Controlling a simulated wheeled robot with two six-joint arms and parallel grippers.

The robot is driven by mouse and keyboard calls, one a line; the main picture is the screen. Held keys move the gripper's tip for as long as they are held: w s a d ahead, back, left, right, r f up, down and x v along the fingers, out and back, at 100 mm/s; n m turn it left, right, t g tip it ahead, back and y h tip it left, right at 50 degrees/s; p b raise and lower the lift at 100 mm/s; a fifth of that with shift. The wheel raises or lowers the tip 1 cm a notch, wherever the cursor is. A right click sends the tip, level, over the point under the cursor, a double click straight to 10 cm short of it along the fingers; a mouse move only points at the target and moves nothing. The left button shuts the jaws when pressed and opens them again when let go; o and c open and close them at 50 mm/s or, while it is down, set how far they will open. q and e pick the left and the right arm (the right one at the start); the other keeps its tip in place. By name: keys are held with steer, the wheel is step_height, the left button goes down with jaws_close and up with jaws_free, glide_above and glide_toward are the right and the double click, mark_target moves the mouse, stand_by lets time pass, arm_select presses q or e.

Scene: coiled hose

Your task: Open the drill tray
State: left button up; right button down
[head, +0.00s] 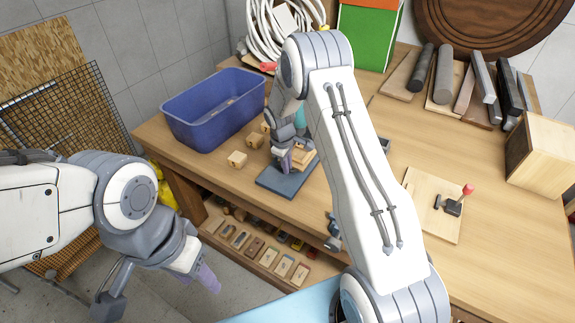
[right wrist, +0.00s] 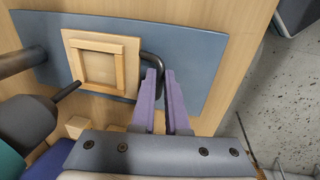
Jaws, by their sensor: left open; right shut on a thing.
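On the bench a blue-grey plate (head: 283,183) carries a wooden piece with a raised square frame (right wrist: 98,68); the plate also shows in the right wrist view (right wrist: 195,45). A dark bent bar (right wrist: 152,62) runs beside the frame. My right gripper (head: 286,160) is over the plate. In the right wrist view its purple fingers (right wrist: 163,85) are closed around what appears to be the bar's end, which they partly hide. My left gripper (head: 207,280) hangs open and empty in front of the bench. I cannot tell for certain which part is the drill tray.
A blue bin (head: 215,118) and small wooden blocks (head: 237,160) stand left of the plate. A low shelf (head: 225,232) holds several small items under the bench top. A board with a red-knobbed clamp (head: 425,215) lies right. My right arm hides the bench middle.

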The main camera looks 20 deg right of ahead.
stand_by(0.5)
steer(key=shift+s+a+f, duration=0.1)
steer(key=shift+s+a, duration=0.15)
steer(key=shift+a, duration=0.05)
steer(key=s+a+b, duration=0.1)
steer(key=s+a, duration=0.1)
steer(key=s+a+b, duration=0.1)
steer(key=s+a, duration=0.1)
steer(key=a, duration=0.1)
steer(key=s+a+b, duration=0.1)
steer(key=a, duration=0.2)
steer(key=shift+s+a, duration=0.1)
steer(key=shift+s, duration=0.3)
steer(key=shift+s+a, duration=0.2)
steer(key=shift+s, duration=0.1)
steer(key=c, duration=0.9)
jaws_free()
steer(key=shift+r, duration=0.2)
